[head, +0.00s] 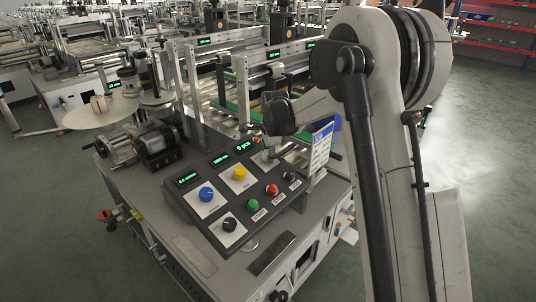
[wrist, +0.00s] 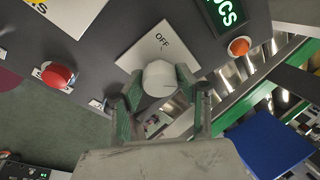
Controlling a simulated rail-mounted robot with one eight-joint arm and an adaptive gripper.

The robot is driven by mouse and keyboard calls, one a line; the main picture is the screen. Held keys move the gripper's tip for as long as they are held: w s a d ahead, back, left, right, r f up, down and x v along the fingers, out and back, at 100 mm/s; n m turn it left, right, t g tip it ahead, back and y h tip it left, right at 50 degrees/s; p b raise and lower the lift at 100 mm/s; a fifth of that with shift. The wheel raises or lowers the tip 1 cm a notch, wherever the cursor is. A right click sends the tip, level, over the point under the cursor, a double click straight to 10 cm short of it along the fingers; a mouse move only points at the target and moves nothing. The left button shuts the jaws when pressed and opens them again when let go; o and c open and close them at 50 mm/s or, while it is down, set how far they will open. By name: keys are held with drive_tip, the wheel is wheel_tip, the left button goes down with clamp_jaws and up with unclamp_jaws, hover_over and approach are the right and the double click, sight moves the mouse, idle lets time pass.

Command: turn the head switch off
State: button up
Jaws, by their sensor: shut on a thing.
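The head switch is a pale grey-white round knob (wrist: 159,79) on a white square plate (wrist: 150,52) in the wrist view. The word OFF is printed on the plate above the knob. My gripper (wrist: 160,84) has its green-sided fingers on both sides of the knob, shut on it. The gripper's palm hides the lower part of the plate and any lettering there. The knob's pointer mark is not clear to me. In the head view my gripper (head: 268,140) reaches down to the upper right of the dark control panel (head: 213,170), and the knob is mostly hidden.
The panel also carries a blue knob (head: 206,194), a yellow knob (head: 239,173), a black knob (head: 230,224), a green button (head: 253,204) and a red button (head: 272,190). An orange-red lamp (wrist: 239,46) is near the gripper. Metal rails and rollers lie behind the panel.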

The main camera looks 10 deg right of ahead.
drive_tip(key=shift+n, duration=0.3)
drive_tip(key=n+b, duration=0.2)
drive_tip(key=n, duration=0.1)
drive_tip(key=shift+f+t+b, duration=0.1)
drive_tip(key=shift+t+b, duration=0.25)
drive_tip(key=shift+t, duration=0.05)
drive_tip(key=n+b, duration=0.1)
drive_tip(key=n, duration=0.1)
drive_tip(key=n+b, duration=0.1)
drive_tip(key=n, duration=0.2)
drive_tip(key=shift+t+y, duration=0.3)
drive_tip(key=n+b, duration=0.1)
drive_tip(key=n, duration=0.3)
drive_tip(key=shift+n+y+b, duration=0.3)
drive_tip(key=shift+y, duration=0.1)
drive_tip(key=n+b, duration=0.1)
drive_tip(key=n, duration=0.3)
drive_tip(key=shift+n+y, duration=0.4)
drive_tip(key=o, duration=1.1)
